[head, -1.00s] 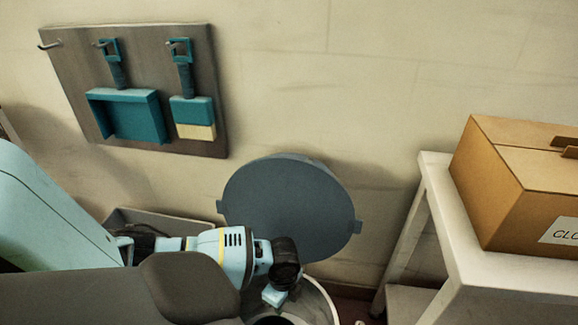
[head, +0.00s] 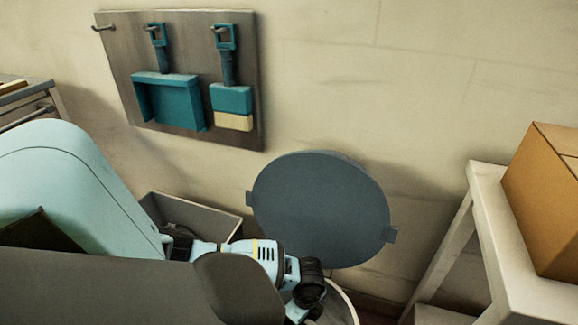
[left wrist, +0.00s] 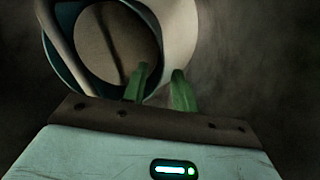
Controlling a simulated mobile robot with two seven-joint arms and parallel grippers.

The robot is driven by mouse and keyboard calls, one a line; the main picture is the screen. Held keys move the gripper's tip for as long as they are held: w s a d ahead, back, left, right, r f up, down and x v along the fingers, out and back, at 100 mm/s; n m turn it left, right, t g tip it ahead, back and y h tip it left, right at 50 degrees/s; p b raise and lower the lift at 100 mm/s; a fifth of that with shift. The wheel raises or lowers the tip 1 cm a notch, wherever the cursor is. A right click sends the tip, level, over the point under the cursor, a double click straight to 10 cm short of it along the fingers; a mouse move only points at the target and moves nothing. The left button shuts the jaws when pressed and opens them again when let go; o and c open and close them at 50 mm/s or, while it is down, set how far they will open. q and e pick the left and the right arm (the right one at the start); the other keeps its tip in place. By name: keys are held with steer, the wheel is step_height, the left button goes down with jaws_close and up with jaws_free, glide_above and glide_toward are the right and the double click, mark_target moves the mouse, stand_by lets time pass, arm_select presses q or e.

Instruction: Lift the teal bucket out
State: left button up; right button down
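My left gripper (left wrist: 160,80) shows two green fingers with a gap between them in the left wrist view. Ahead of them is a round opening with a dark teal inner band (left wrist: 68,50) and a pale outer wall (left wrist: 178,35). The band may be the teal bucket, but I cannot tell for sure. The fingers overlap the opening's near edge; contact is unclear. In the head view, my left arm reaches down to a pale round rim (head: 345,303) at the bottom, and its fingertips are hidden. My right gripper is not in view.
A round grey-blue lid (head: 320,210) stands upright behind the rim. A grey open box (head: 190,217) is behind my left arm. A white table (head: 490,205) with a cardboard box (head: 550,195) stands at the right. A teal dustpan (head: 170,100) and brush (head: 230,98) hang on a wall board.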

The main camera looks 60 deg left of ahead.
arm_select(q)
steer(key=shift+f, duration=0.5)
step_height(320, 180, down, 5)
steer(key=b, duration=0.2)
steer(key=shift+s+b, duration=0.15)
steer(key=shift+b, duration=0.2)
jaws_close()
stand_by(0.7)
